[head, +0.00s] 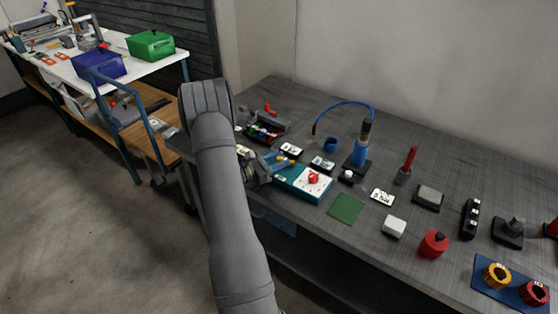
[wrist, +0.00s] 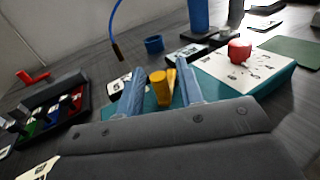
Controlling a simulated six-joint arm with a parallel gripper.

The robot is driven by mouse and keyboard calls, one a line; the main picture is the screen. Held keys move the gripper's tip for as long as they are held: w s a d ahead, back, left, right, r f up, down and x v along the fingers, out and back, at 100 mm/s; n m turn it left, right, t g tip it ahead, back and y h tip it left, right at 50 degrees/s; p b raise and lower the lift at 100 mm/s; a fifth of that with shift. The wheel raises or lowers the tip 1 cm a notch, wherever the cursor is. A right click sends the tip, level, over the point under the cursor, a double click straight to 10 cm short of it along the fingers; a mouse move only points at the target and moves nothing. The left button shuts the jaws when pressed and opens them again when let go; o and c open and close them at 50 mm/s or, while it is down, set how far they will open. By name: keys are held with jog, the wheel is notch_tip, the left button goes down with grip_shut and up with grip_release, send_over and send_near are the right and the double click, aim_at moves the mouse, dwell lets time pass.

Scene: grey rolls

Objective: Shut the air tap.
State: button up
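A teal box (head: 318,194) with a white marked top stands near the bench's front edge. A red knob (head: 313,178) sits on its white top; it also shows in the wrist view (wrist: 239,51). A yellow, tap-like part (wrist: 160,86) stands at the box's left end, with a second yellow piece beside it. I take it for the air tap, but no label on it can be read. My gripper (wrist: 159,68) has its two blue fingers apart, one on either side of the yellow part, with a gap visible at the left. In the head view my gripper (head: 279,161) is partly hidden by my arm.
Behind are a blue ring (head: 330,144), a blue cylinder on a stand (head: 360,150) and a blue hose (head: 345,103). A dark tray of coloured pieces (wrist: 52,112) and a red-handled item (wrist: 33,77) lie left. A green mat (head: 346,208) lies right of the box.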

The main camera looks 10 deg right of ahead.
grip_shut()
jog(key=shift+s+d+n+t, duration=0.15)
jog(key=shift+n+t, duration=0.15)
jog(key=shift+t, duration=0.2)
jog(key=n+t+y, duration=0.1)
jog(key=t, duration=0.1)
jog(key=s+n+t+y, duration=0.1)
jog(key=n+t+y, duration=0.1)
jog(key=shift+s+d+t, duration=0.2)
jog(key=shift+t, duration=0.1)
jog(key=shift+s+d+n+t+y, duration=0.15)
jog(key=shift+n+t+y, duration=0.45)
jog(key=shift+n+y, duration=0.05)
jog(key=shift+s+d+n+t+y, duration=0.1)
jog(key=shift+s+n+t+y, duration=0.1)
jog(key=shift+n+t+y, duration=0.45)
jog(key=shift+s+d+n+t+y, duration=0.15)
jog(key=shift+n+t+y, duration=0.45)
jog(key=shift+y, duration=0.1)
grip_release()
